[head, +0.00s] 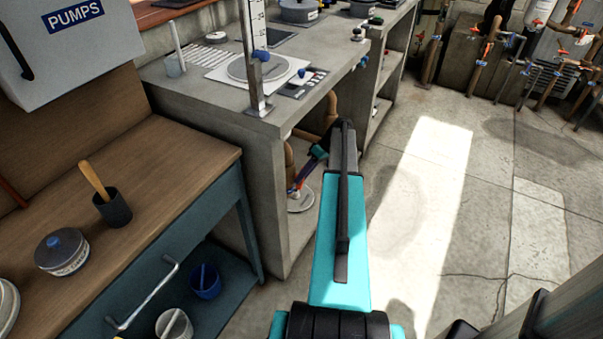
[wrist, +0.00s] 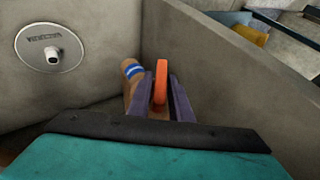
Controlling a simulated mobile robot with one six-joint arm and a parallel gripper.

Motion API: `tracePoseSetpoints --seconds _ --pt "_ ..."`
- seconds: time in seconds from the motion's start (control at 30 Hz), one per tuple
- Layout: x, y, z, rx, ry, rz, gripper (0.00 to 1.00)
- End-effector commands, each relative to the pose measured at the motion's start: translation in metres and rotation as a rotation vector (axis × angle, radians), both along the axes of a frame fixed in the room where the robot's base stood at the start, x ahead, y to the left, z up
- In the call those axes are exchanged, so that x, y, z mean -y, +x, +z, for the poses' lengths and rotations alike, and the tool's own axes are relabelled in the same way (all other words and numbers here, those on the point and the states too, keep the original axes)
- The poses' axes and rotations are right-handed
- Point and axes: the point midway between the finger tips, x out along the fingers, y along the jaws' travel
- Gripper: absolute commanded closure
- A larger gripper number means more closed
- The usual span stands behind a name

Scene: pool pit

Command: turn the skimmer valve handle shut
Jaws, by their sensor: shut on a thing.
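The orange valve handle (wrist: 161,80) stands upright in the wrist view, between the two purple fingers of my gripper (wrist: 160,95). The fingers are shut on it. Beside it on the left is a tan pipe (wrist: 130,88) with a blue and white band. The dark palm edge hides the lower part of the valve. In the head view my gripper (head: 297,187) reaches down into the open bay under the concrete counter, at the pipe. The handle is tiny there and mostly covered by the fingers. I cannot tell the handle's angle to the pipe.
A round metal plate (wrist: 50,48) with lettering is near the valve, and concrete walls close in around it. The concrete counter (head: 262,127) overhangs the bay. A wooden bench (head: 150,165) with pots stands at left. The floor (head: 425,200) at right is clear.

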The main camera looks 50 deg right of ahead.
Motion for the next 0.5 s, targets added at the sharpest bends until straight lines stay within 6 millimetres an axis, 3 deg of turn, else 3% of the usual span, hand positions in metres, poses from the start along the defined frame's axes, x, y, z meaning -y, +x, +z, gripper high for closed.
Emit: tracePoseSetpoints --seconds 0.5 --pt "0.0047 0.0014 -0.0005 -0.076 0.304 0.002 1.00"
